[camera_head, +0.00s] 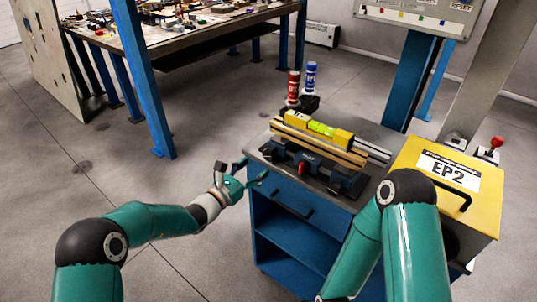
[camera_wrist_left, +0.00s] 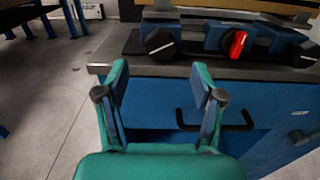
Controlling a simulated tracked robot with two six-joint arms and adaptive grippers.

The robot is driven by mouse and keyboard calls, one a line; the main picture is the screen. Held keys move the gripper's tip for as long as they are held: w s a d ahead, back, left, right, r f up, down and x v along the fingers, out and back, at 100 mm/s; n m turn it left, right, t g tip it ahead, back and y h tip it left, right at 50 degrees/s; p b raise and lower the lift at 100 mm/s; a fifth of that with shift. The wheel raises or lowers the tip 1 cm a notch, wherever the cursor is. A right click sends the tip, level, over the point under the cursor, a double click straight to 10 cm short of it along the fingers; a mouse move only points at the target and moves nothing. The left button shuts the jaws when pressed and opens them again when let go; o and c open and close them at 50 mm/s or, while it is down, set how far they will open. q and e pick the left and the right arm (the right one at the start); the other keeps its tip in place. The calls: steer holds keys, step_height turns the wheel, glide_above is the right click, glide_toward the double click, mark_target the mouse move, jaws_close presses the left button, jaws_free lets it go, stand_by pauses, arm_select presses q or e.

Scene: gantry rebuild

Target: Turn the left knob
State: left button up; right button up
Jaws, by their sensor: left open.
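The left knob (camera_wrist_left: 160,43) is black with a white line across its face. It sits on the front of a blue fixture (camera_head: 318,158) on the cart top, left of a red knob (camera_wrist_left: 237,44) that also shows in the head view (camera_head: 302,168). Another black knob (camera_wrist_left: 305,54) is at the far right. My left gripper (camera_wrist_left: 161,74) is open and empty in front of the cart's front edge, apart from the knobs. The left knob shows above and beyond the gap between its fingers. In the head view, my left gripper (camera_head: 254,171) is left of the cart. My right gripper is outside the frames.
The blue cart (camera_head: 290,235) has a drawer handle (camera_wrist_left: 214,122) below the top's edge. A yellow spirit level (camera_head: 318,128) lies on the fixture. Red (camera_head: 293,86) and blue (camera_head: 311,76) cans stand behind. A yellow EP2 box (camera_head: 460,200) is at right. Floor at left is clear.

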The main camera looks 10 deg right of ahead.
mark_target(267, 157)
arm_select(q)
steer(key=shift+p+x, duration=0.5)
steer(key=shift+x, duration=2.65)
steer(key=c, duration=1.1)
steer(key=m+b, duration=0.2)
steer(key=b, duration=0.4)
steer(key=shift+f, duration=0.2)
steer(key=shift+c, duration=0.2)
steer(key=shift+w+r+m+b, duration=0.1)
steer(key=shift+r+m+b, duration=0.1)
steer(key=shift+m+b, duration=0.15)
steer(key=o, duration=1.1)
steer(key=shift+o, duration=0.2)
